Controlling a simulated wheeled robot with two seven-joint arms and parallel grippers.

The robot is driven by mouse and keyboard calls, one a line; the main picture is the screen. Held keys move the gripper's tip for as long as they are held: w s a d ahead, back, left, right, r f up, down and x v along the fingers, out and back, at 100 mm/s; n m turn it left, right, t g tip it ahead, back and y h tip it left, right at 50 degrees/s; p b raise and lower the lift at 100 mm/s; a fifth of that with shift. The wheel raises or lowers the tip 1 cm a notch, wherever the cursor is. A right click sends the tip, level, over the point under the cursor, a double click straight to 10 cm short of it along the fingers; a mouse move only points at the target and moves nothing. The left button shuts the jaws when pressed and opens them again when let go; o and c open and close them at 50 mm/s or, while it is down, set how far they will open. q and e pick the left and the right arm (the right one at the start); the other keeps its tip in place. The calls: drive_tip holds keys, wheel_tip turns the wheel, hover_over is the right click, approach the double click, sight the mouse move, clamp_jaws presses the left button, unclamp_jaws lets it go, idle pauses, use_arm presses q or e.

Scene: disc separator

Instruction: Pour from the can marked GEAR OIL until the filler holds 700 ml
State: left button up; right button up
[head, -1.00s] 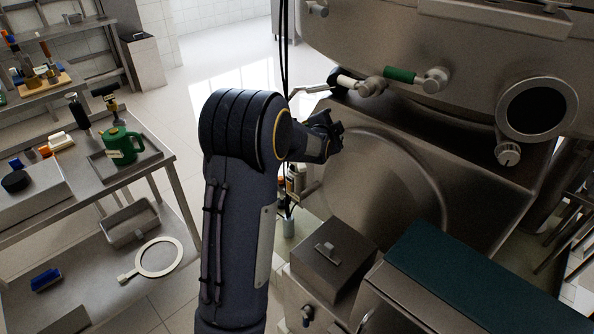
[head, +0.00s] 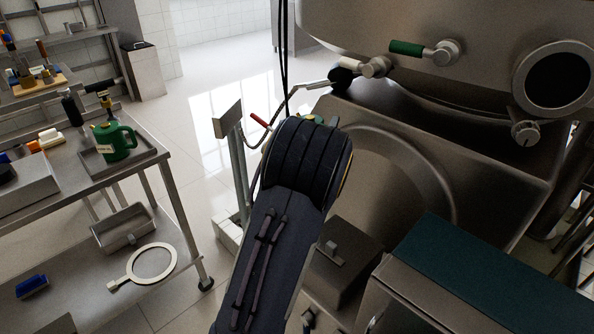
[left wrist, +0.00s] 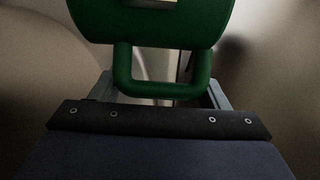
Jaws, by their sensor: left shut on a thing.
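In the left wrist view a green can (left wrist: 150,25) fills the top, and its loop handle (left wrist: 150,88) lies between the jaws of my left gripper (left wrist: 165,92). The gripper is shut on this can; its label and spout are out of view. In the head view a dark arm of mine rises at the centre and hides its own gripper. A small green and yellow patch (head: 312,118) shows just past it; I cannot tell whether it is the held can. The filler cannot be made out. My right gripper cannot be identified in either view.
A similar green can (head: 117,141) with an unreadable label stands on a tray (head: 148,151) on the left bench. The large steel separator (head: 400,160) fills the right. A post with a plate (head: 228,117) stands left of my arm.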

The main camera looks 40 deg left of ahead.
use_arm(q)
drive_tip(key=shift+r, duration=0.1)
wheel_tip(320, 180, up, 4)
drive_tip(key=p, duration=0.3)
idle(0.3)
drive_tip(key=shift+b, duration=0.4)
